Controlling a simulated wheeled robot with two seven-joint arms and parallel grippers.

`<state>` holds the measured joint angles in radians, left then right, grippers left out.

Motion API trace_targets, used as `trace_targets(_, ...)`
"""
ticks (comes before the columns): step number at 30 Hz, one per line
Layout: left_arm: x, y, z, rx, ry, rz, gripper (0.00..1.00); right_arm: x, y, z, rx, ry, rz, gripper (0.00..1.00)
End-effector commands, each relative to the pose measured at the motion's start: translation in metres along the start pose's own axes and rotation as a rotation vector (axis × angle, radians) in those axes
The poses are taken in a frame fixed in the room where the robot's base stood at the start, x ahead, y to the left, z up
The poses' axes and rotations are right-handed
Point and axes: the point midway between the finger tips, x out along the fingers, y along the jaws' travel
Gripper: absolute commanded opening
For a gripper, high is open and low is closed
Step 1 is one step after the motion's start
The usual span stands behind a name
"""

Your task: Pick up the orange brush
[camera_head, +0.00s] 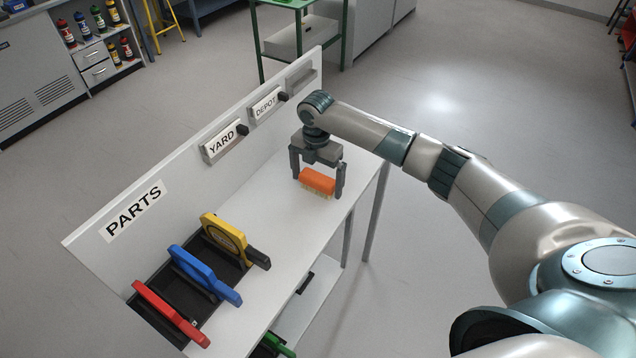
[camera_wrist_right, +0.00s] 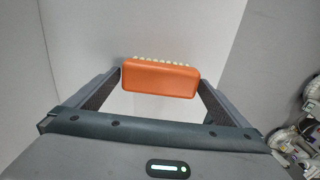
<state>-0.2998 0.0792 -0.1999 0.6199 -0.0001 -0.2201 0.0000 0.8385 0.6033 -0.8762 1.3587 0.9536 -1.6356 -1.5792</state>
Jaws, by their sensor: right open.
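In the right wrist view the brush (camera_wrist_right: 160,77) sits between the two open fingers (camera_wrist_right: 160,92). Its ends are close to the fingers; I cannot tell whether they touch. My left gripper is not in view.
The bench (camera_head: 262,225) has a back panel (camera_head: 180,165) with PARTS, YARD and DEPOT labels. A black rack (camera_head: 163,303) at its left end holds red, blue and yellow tools. A green-framed table (camera_head: 300,30) stands behind. Bench top between rack and brush is clear.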

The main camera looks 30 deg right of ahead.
Motion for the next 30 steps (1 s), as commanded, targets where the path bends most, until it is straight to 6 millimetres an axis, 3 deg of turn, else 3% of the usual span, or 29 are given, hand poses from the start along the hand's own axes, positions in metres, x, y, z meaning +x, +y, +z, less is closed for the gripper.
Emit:
trace_targets(2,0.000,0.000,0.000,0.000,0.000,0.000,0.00,0.000,0.000,0.000,0.000,0.000,0.000,1.00)
trace_targets(6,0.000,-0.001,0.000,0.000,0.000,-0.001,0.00,0.000,0.000,0.000,0.000,0.000,0.000,0.67)
trace_targets(7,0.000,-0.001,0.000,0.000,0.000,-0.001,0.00,0.000,0.000,0.000,0.000,0.000,0.000,0.62)
trace_targets(20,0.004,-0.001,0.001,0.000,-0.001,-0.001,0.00,-0.006,0.001,0.000,0.000,-0.001,0.003,0.62)
trace_targets(28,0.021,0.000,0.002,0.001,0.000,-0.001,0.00,-0.037,0.002,0.001,0.000,-0.002,0.006,0.62)
trace_targets(30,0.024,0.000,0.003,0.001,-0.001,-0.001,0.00,-0.044,-0.010,0.004,0.002,-0.002,0.002,0.62)
